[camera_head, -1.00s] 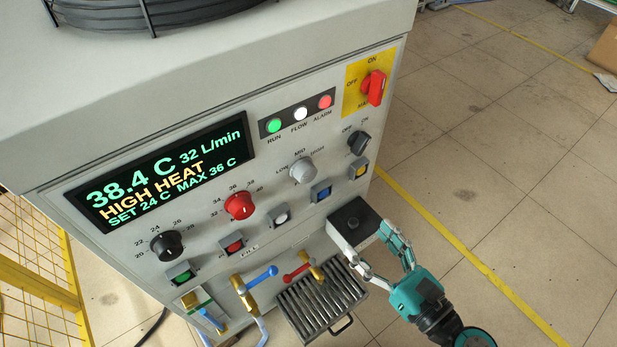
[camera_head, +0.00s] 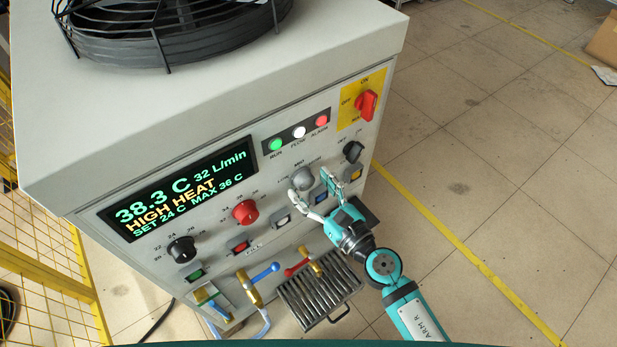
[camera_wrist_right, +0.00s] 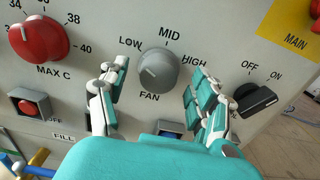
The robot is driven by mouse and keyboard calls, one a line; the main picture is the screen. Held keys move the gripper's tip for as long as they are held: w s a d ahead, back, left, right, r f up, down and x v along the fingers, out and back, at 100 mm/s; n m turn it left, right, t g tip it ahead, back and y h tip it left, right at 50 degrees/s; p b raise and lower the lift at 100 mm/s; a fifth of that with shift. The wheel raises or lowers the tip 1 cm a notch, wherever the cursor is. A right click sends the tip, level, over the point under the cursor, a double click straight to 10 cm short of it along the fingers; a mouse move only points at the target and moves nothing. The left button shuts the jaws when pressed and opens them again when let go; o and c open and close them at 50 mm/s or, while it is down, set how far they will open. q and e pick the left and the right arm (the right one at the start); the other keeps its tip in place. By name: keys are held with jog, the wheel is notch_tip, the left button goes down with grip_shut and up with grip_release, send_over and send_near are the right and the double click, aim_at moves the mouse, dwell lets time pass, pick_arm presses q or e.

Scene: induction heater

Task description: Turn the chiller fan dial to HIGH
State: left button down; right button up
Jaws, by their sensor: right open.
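The chiller fan dial is a grey knob (camera_wrist_right: 158,70) in the right wrist view, with LOW, MID and HIGH printed around it and FAN below. Its pointer line is at the knob's upper left, towards LOW. It also shows in the head view (camera_head: 301,179), partly behind my fingers. My right gripper (camera_wrist_right: 154,88) is open, with one finger on each side of the dial and a gap to it on both sides. Its fingers also show in the head view (camera_head: 322,192) in front of the panel. I cannot tell the distance in depth. My left gripper is not in view.
A red MAX C knob (camera_wrist_right: 40,40) is left of the dial, and a black OFF/ON switch (camera_wrist_right: 256,98) is right, close to the right finger. Lit push buttons (camera_head: 320,199) sit below. The display (camera_head: 180,189) reads 38.3 C, HIGH HEAT.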

jog(key=shift+w+a, duration=0.45)
jog(key=shift+w, duration=0.1)
jog(key=c, duration=1.2)
jog(key=shift+o, duration=0.2)
